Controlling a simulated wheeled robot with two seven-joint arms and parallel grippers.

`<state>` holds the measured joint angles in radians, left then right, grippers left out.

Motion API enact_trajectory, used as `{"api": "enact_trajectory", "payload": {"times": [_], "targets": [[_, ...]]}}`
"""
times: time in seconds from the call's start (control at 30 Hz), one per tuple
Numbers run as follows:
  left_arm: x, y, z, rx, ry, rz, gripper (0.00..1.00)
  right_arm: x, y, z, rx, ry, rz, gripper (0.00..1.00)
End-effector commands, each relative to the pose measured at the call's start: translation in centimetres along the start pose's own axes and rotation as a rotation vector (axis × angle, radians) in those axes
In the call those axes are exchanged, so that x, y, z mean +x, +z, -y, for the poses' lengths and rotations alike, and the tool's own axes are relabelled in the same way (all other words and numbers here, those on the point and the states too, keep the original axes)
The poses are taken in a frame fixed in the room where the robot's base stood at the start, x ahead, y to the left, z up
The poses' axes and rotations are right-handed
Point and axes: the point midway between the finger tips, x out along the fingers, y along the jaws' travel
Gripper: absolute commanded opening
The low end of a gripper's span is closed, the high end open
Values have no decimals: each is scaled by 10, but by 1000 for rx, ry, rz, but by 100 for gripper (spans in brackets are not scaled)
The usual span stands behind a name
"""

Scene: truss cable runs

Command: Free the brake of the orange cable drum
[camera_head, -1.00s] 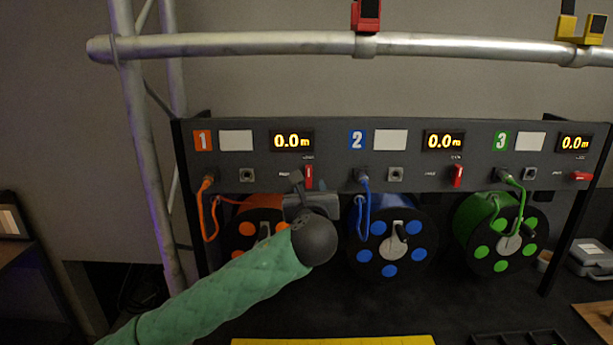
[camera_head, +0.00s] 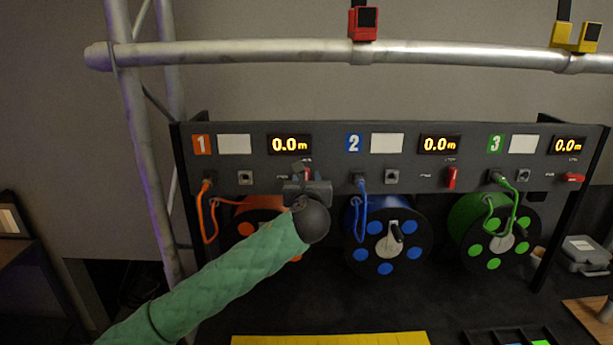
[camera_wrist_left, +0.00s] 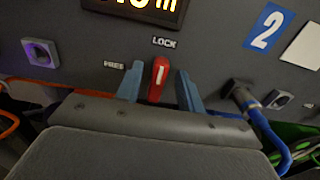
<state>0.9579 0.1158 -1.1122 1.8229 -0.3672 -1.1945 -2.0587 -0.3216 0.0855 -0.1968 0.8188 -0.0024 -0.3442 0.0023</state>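The orange cable drum (camera_head: 252,215) hangs under station 1 of the dark panel, partly hidden by my left arm. Its brake lever (camera_wrist_left: 157,82) is red with a white stripe and stands nearly upright below the LOCK label (camera_wrist_left: 164,42). The FREE label (camera_wrist_left: 114,65) is to its left. My left gripper (camera_wrist_left: 160,70) is open, with one blue-grey finger on each side of the lever; a gap shows on both sides. In the head view my left gripper (camera_head: 302,173) is at the panel and mostly hides the lever. My right gripper is not in view.
The blue drum (camera_head: 386,247) has an upright red lever (camera_head: 452,177). The green drum (camera_head: 493,240) has a red lever (camera_head: 573,178) lying sideways. An orange cable (camera_head: 204,215) loops left of my gripper; a blue cable (camera_head: 362,215) hangs to its right. A truss tube (camera_head: 250,48) runs above.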

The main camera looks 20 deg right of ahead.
Motion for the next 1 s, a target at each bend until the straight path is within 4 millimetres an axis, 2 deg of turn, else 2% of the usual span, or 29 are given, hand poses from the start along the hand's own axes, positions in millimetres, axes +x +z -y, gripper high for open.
{"api": "enact_trajectory", "payload": {"times": [0.27,0.4,0.47,0.83,1.0], "targets": [[1,0,0,0,0,0,36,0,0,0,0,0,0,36],[1,0,0,0,0,0,9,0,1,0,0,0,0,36],[1,0,0,0,0,0,0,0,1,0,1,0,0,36],[1,-2,-1,-48,0,0,0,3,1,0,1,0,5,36],[1,-3,-3,-142,0,0,0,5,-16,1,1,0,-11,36]]}}
